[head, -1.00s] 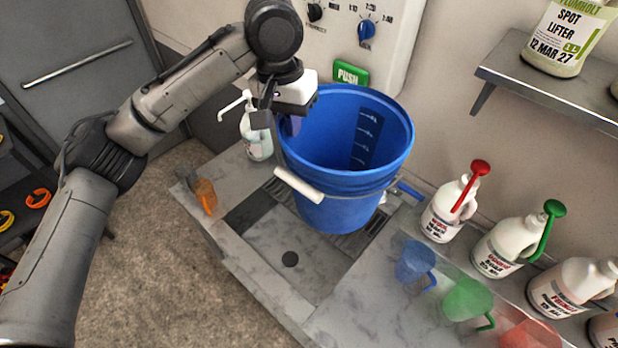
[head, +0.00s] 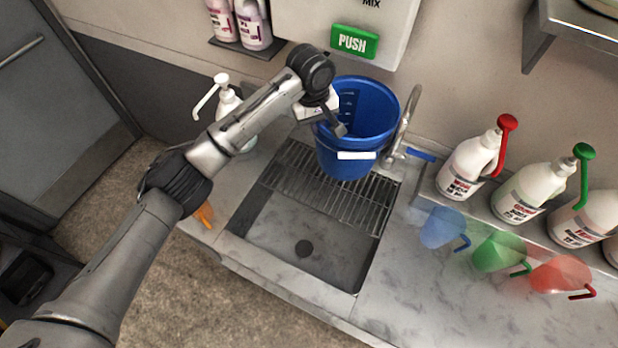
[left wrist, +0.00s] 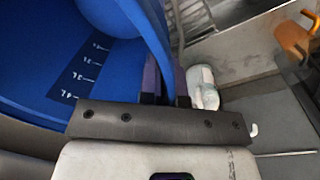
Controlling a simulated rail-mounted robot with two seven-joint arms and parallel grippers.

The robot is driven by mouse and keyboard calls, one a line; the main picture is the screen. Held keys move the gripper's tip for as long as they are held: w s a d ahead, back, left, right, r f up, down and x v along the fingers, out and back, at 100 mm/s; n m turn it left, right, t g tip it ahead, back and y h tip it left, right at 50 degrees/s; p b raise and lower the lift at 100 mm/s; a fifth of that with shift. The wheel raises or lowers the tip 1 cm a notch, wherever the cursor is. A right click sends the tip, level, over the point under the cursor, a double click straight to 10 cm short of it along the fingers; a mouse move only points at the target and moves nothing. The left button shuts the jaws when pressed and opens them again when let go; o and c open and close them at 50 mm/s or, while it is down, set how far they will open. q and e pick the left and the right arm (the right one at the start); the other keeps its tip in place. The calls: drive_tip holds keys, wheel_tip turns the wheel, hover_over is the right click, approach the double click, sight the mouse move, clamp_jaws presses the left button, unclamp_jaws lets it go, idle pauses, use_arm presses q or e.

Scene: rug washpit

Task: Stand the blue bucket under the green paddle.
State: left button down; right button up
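The blue bucket (head: 345,155) is upright over the back part of the sink's metal grate (head: 300,180), close to the wall. I cannot tell whether its base touches the grate. The green paddle (head: 355,41), marked PUSH, is on the front of the white wall dispenser, above and behind the bucket in the picture. My left gripper (head: 338,128) is at the bucket's left rim. In the left wrist view the bucket wall (left wrist: 150,30) runs between the purple finger pads (left wrist: 166,85), and the gripper is shut on it. My right gripper is not in view.
A tap (head: 402,130) stands close to the bucket's right side. A white pump bottle (head: 228,103) is left of the grate. Bottles with red (head: 470,165) and green (head: 540,185) pumps and coloured jugs (head: 443,227) line the right. The sink basin (head: 300,235) in front is clear.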

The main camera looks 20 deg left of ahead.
use_arm(q)
drive_tip(key=d+f+n, duration=0.2)
drive_tip(key=f+n, duration=0.1)
drive_tip(key=shift+d+f+p, duration=0.15)
drive_tip(key=shift+f+p, duration=0.1)
drive_tip(key=shift+p, duration=0.15)
drive_tip(key=shift+f, duration=0.35)
drive_tip(key=s+a+f+p, duration=0.2)
drive_tip(key=s+a+f, duration=0.1)
drive_tip(key=a+f, duration=0.8)
drive_tip(key=shift+f+n+p, duration=0.15)
drive_tip(key=shift+n+p, duration=0.15)
drive_tip(key=shift+n, duration=0.1)
drive_tip(key=shift+f, duration=0.1)
drive_tip(key=c, duration=1.3)
unclamp_jaws()
drive_tip(key=r, duration=0.8)
drive_tip(key=s+r, duration=0.1)
drive_tip(key=r, duration=0.3)
drive_tip(key=shift+a+r, duration=0.1)
drive_tip(key=shift+a, duration=0.2)
